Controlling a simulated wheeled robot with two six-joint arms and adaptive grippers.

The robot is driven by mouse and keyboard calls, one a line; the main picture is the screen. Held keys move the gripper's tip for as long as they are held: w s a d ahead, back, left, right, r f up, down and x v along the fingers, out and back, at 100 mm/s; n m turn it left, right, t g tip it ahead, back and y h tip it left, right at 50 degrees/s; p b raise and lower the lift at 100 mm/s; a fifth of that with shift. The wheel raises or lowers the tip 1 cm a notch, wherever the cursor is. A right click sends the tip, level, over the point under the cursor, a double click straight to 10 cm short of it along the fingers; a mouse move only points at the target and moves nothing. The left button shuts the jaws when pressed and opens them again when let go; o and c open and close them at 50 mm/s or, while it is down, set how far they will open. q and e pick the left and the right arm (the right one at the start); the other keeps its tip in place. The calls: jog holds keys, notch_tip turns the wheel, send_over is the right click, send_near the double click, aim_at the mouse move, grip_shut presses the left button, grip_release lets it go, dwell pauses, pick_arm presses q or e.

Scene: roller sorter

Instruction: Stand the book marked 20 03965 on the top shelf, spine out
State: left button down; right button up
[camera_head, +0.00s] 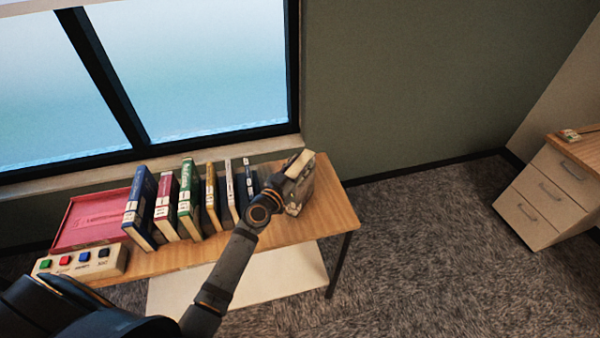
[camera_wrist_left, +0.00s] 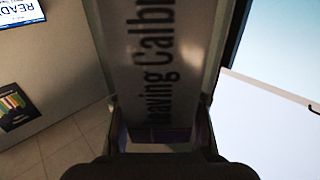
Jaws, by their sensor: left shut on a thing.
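My left gripper (camera_head: 292,182) is over the right end of the wooden table and is shut on a book (camera_head: 300,160). Its pale edge shows at the gripper in the head view. In the left wrist view the book (camera_wrist_left: 150,60) fills the space between the fingers (camera_wrist_left: 160,130), with part of a title, "eaving Calbr", on a pale face. The mark 20 03965 cannot be read in either view. My right gripper is not in view. I cannot make out a top shelf.
Several books (camera_head: 188,200) stand in a row on the wooden table (camera_head: 180,260), left of my gripper. A red tray (camera_head: 92,218) and a button box (camera_head: 85,262) are at the left. A drawer cabinet (camera_head: 545,195) stands far right, with carpet between.

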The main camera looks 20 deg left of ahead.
pick_arm(q)
jog(key=shift+w+f, duration=0.1)
jog(key=shift+f, duration=0.45)
jog(key=shift+f, duration=0.1)
jog(key=c, duration=0.9)
grip_release()
